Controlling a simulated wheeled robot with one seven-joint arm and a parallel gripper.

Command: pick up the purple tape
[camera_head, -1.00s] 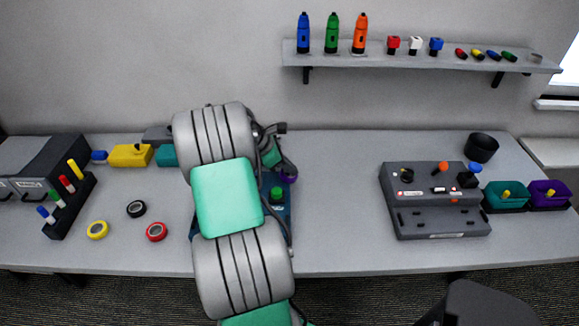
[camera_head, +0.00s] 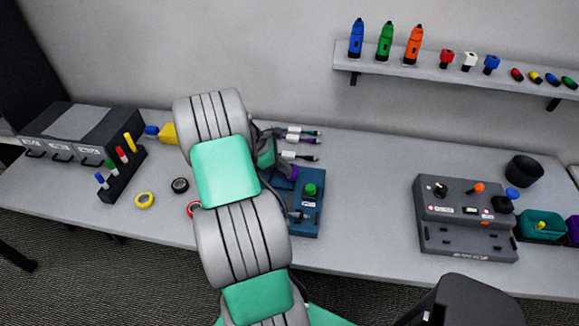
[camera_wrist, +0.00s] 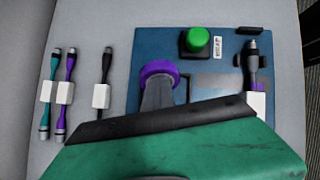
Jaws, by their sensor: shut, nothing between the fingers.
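The purple tape (camera_wrist: 158,68) is a purple ring over the blue board (camera_wrist: 215,60) in the wrist view. My gripper (camera_wrist: 158,84) is shut, its grey fingers right at the ring with the purple rim curving round their tips. I cannot tell whether the tips are inside the ring or over it, or whether the ring rests on the board. In the head view only a small purple part (camera_head: 292,173) shows beside my wrist, at the left of the board. My arm hides much of the gripper there.
A green button (camera_wrist: 197,39) stands on the board near the tape. Several cables with white labels (camera_head: 300,141) lie behind it. Yellow (camera_head: 144,200) and black (camera_head: 180,185) tape rolls lie left of my arm. A grey control box (camera_head: 467,215) stands at right.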

